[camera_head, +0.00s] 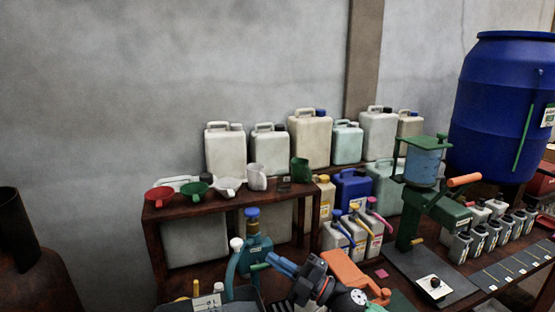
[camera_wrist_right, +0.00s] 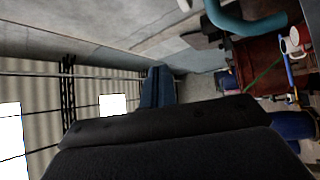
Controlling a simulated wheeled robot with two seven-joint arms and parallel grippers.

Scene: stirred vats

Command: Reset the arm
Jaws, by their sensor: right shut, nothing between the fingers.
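My right gripper (camera_head: 279,263) is at the bottom middle of the head view, with its blue fingers pointing up and left from a dark wrist. The fingers are together and hold nothing. In the right wrist view the blue fingers (camera_wrist_right: 157,88) show as one narrow block beyond the dark gripper body. In the head view the gripper is in front of the wooden bench and just right of a teal pump-like device (camera_head: 255,249) with a blue cap; I cannot tell the gap between them. My left gripper is not in view.
A wooden shelf (camera_head: 228,203) carries funnels and cups, with pale jerrycans (camera_head: 225,150) behind. A green hand-cranked device (camera_head: 445,209) stands to the right, near small bottles. A big blue barrel (camera_head: 500,110) is at far right. A dark vessel (camera_head: 25,265) stands at left.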

